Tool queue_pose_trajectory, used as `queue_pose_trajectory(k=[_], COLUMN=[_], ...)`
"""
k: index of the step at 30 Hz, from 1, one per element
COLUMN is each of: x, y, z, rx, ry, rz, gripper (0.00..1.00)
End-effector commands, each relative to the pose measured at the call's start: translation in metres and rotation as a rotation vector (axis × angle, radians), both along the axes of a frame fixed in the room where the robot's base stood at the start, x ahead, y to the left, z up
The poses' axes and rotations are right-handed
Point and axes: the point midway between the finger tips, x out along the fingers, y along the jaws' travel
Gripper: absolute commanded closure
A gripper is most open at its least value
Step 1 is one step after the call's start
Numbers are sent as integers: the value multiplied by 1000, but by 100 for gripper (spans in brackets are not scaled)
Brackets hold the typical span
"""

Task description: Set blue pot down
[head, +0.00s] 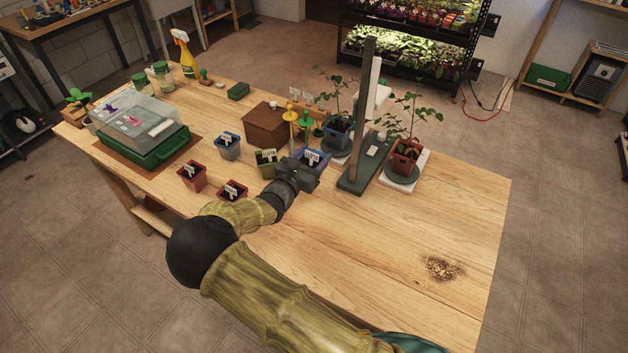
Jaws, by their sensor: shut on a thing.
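My gripper (306,172) is over the middle of the wooden table (440,215), shut on a blue pot (324,158) with dark soil and a white label. The gripper hides the pot's lower part, so I cannot tell whether its base touches the table. A green pot (266,163) with a label stands close to its left. Another, greyer blue pot (228,151) stands further left. Two red pots (192,178) (233,190) with labels stand nearer the front left.
A dark stand with a post (358,178) rises just right of the gripper. Potted plants in a blue pot (337,140) and a red pot (405,162) flank it. A brown box (268,126) and a green lidded tray (160,155) stand left. The table's right is clear except spilled soil (441,268).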

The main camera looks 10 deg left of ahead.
Motion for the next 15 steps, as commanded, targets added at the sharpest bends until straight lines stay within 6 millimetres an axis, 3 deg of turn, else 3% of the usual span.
queue_pose_trajectory(k=[6,15], x=[1,0], y=[-1,0], z=[-32,-34], rx=[-2,0], ry=[0,-1], rz=[-1,-1], gripper=[66,66])
